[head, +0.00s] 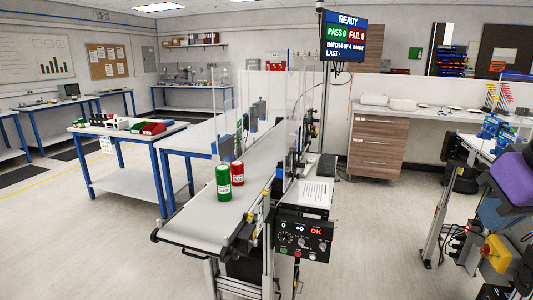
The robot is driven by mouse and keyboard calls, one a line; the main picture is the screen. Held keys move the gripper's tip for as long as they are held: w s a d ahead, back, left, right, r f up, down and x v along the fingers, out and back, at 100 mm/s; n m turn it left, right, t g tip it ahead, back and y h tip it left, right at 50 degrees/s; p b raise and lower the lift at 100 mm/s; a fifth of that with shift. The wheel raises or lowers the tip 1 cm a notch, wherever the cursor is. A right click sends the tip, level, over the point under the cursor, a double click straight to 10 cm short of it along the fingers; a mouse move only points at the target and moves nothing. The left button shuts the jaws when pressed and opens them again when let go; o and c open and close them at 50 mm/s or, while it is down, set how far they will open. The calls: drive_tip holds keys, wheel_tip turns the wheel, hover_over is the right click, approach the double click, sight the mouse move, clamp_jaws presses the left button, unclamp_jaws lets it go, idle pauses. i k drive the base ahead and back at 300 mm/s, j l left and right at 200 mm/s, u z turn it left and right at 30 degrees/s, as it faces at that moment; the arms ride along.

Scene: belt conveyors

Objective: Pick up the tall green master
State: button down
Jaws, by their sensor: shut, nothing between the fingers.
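A green cylinder (223,185) with a white label stands upright on the near part of the belt conveyor (190,222). It is the only green cylinder that I can make out on the belt, and I take it for the tall green master. A red cylinder (238,174) with a white label stands just behind it to the right, close to it or touching; I cannot tell which. My gripper is not in view, and nothing is seen holding the green cylinder.
Clear guard panels (270,103) stand farther along. A blue-legged table (122,133) with trays is at left. Purple and yellow equipment (515,172) crowds the right edge. The floor at front left is clear.

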sight(222, 172)
drive_tip(key=i+l+u, duration=0.1)
drive_tip(key=i, duration=0.35)
drive_tip(key=i+l+u, duration=0.1)
drive_tip(key=i, duration=0.35)
drive_tip(key=i+l, duration=0.15)
drive_tip(key=i, duration=0.3)
drive_tip(key=u, duration=1)
